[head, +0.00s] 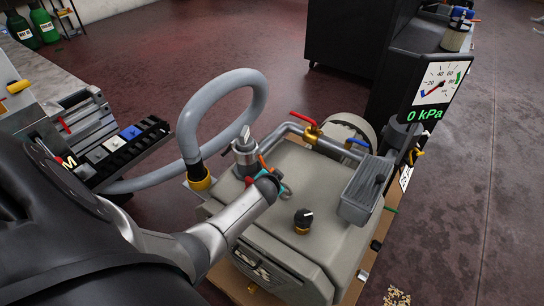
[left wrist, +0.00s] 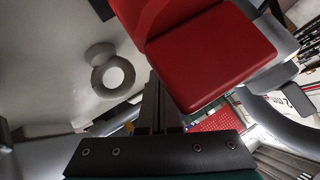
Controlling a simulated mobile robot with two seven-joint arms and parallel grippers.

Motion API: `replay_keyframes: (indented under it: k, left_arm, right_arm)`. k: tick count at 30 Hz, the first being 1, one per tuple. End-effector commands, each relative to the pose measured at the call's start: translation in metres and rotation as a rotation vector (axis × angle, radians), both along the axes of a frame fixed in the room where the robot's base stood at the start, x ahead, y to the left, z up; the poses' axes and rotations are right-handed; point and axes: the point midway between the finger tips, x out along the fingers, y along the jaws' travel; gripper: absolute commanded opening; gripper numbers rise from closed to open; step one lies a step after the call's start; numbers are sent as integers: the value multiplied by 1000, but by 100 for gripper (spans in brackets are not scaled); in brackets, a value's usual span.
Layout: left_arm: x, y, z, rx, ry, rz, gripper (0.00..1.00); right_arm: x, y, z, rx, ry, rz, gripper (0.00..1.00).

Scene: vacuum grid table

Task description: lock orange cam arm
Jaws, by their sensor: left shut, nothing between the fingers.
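A small orange piece (head: 264,163), which looks like the orange cam arm, shows beside the grey metal fitting (head: 245,150) on top of the beige machine housing (head: 325,185). My left arm reaches in from the left and ends over the housing. My left gripper (head: 266,182) is right at the orange piece, largely hidden by its own wrist; contact cannot be told. In the left wrist view the dark fingers (left wrist: 156,100) are together and empty. A large red block (left wrist: 212,55) sits close beside them there, and a grey ring (left wrist: 113,75) lies farther left. My right gripper is out of view.
A thick grey hose (head: 262,95) loops up behind the fitting. A red-handled valve (head: 305,123), a black knob (head: 303,217) and a grey finned box (head: 366,190) surround the work spot. The gauge (head: 438,83) reads 0 kPa.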

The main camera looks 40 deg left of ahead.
Motion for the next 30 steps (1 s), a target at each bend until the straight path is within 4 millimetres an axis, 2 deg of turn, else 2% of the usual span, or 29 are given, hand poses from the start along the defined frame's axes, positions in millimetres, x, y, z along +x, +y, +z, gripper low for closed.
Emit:
replay_keyframes:
  k: [9,23,30]
  left_arm:
    - [0,1,-3,0,0,0,0]
    - [-2,0,-1,-1,0,-1,0]
    - [-21,-9,18,-2,1,-1,0]
  right_arm:
    - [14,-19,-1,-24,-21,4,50]
    - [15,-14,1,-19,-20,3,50]
    - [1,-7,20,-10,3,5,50]
